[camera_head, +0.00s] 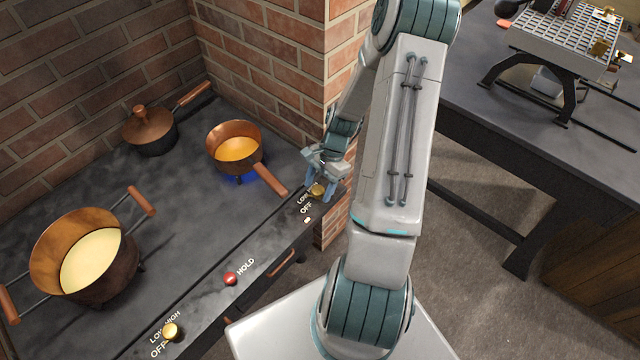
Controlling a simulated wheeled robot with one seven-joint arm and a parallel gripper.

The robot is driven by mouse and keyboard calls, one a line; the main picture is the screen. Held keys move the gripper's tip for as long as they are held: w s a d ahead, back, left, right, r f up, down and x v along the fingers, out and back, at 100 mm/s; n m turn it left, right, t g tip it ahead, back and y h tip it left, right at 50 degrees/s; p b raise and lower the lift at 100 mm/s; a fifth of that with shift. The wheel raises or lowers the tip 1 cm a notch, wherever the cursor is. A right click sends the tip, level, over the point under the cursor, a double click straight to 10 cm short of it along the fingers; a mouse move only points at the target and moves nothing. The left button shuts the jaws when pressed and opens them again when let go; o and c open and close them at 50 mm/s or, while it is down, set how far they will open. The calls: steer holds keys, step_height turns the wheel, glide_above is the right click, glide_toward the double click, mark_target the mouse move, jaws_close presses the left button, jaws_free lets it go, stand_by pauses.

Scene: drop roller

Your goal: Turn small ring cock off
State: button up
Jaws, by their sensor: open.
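The small ring cock (316,190) is a brass knob on the stove's front panel at its right end, with LOW and OFF lettering beside it. My gripper (318,186) is open, with its fingers pointing down at the knob, one on either side. I cannot tell whether they touch it. The gripper hides part of the knob and lettering, so its setting is unclear. A small copper pan (236,145) with yellow contents stands behind on the small ring, and a blue flame (238,179) glows under it.
The pan's wooden handle (270,178) points toward the knob, close left of my gripper. A red HOLD button (230,278) and another brass knob (170,331) sit along the panel. A large pot (85,255) and a lidded pan (150,130) stand left. A brick wall (270,60) rises behind.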

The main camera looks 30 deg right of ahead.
steer(key=c, duration=1)
steer(key=shift+o, duration=0.2)
steer(key=shift+n, duration=0.3)
steer(key=n, duration=0.1)
steer(key=n+g+b, duration=0.1)
steer(key=n, duration=0.1)
steer(key=shift+w+n+h, duration=0.2)
steer(key=shift+n+h, duration=0.1)
steer(key=n+g, duration=0.1)
steer(key=n, duration=0.1)
steer(key=n+h+b, duration=0.1)
steer(key=n, duration=0.2)
steer(key=shift+w+a+n+g+h, duration=0.1)
steer(key=shift+a+n+g+h, duration=0.1)
steer(key=shift+n+g+h, duration=0.15)
steer(key=shift+r, duration=0.1)
steer(key=o, duration=1)
steer(key=shift+c, duration=0.2)
